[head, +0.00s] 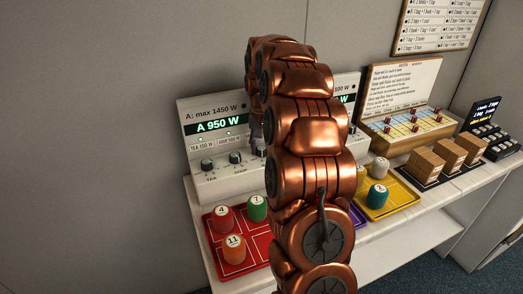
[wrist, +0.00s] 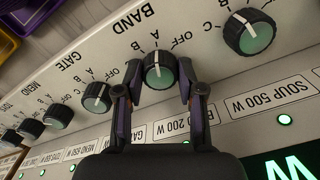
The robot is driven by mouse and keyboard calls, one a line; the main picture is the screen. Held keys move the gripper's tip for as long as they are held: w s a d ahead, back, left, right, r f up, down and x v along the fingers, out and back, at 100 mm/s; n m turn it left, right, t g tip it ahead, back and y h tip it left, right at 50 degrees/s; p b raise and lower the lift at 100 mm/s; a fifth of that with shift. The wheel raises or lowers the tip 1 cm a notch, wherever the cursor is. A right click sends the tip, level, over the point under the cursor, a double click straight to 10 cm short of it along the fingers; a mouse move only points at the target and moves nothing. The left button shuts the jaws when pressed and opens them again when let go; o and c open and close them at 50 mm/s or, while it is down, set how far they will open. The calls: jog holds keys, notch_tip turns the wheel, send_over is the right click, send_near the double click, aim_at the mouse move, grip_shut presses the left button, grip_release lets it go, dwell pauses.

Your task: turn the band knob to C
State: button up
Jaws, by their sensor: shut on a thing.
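The band knob (wrist: 158,71), with a dark rim and green face, sits below the printed word BAND in the upside-down wrist view. My gripper (wrist: 160,75) has one finger on each side of this knob and is shut on it. A white mark on the knob face points roughly toward the top of the picture. In the head view my copper arm hides most of the panel (head: 190,112) around this knob.
The soup knob (wrist: 249,32) and gate knob (wrist: 97,97) are close on either side. A red tray (head: 222,262) with numbered cylinders stands in front of the panel. A yellow tray (head: 402,197), wooden blocks (head: 425,163) and sign boards are to the right.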

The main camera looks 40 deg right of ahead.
aim_at(262, 148)
jog(key=n+b, duration=0.1)
jog(key=n, duration=0.3)
jog(key=shift+f+n, duration=0.1)
jog(key=shift+n, duration=0.2)
jog(key=n, duration=0.3)
jog(key=shift+n, duration=0.4)
jog(key=n, duration=0.4)
jog(key=shift+p, duration=0.3)
jog(key=shift+n, duration=1.5)
jog(key=shift+p, duration=0.3)
jog(key=o, duration=1.1)
jog(key=shift+o, duration=0.2)
jog(key=shift+r, duration=0.2)
notch_tip(262, 148, up, 12)
